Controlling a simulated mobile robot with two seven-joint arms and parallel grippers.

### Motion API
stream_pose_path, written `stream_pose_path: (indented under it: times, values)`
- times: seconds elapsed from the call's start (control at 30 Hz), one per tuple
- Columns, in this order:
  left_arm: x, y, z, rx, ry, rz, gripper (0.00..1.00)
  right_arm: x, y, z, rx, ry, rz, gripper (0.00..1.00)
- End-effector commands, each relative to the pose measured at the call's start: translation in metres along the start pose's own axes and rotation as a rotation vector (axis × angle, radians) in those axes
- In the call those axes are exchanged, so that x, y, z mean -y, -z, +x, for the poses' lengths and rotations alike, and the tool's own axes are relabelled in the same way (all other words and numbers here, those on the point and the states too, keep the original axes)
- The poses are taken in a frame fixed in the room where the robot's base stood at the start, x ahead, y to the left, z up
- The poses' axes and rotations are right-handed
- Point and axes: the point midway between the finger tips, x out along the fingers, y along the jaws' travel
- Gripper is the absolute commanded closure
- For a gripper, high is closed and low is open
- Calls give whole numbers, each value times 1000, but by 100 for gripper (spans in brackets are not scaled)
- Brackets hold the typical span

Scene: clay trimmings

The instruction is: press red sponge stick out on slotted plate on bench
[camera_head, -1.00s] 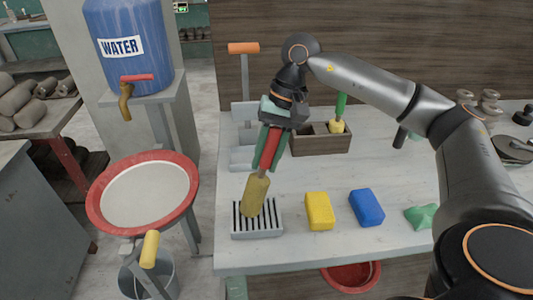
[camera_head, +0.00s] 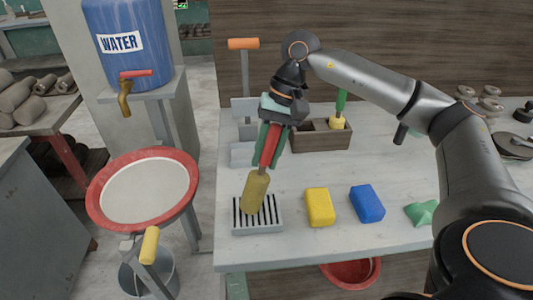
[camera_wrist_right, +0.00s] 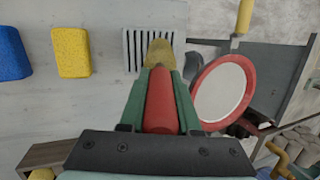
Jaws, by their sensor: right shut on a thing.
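My right gripper (camera_head: 268,150) is shut on the red handle of the red sponge stick (camera_head: 270,146). The stick tilts slightly, with its yellow sponge head (camera_head: 255,192) pointing down. The sponge's lower end meets the grey slotted plate (camera_head: 270,228) near its back left part; it appears to touch the slats. In the right wrist view the red handle (camera_wrist_right: 161,103) lies between the green fingers, and the sponge (camera_wrist_right: 160,54) overlaps the right side of the slotted plate (camera_wrist_right: 135,38). My left gripper is not in view.
A yellow sponge block (camera_head: 320,207) and a blue block (camera_head: 367,204) lie right of the plate, with a green piece (camera_head: 421,213) farther right. A wooden box (camera_head: 318,141) holding a green-handled stick (camera_head: 340,107) stands behind. A red-rimmed basin (camera_head: 101,222) is at left.

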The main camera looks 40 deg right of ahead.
Motion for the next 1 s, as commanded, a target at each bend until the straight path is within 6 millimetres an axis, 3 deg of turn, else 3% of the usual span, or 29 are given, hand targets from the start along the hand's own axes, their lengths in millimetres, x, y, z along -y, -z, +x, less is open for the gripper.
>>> stream_pose_path:
  times: [1.0]
  values:
    - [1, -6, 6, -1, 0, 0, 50, -3, 2, 10, 1, -1, 0, 100]
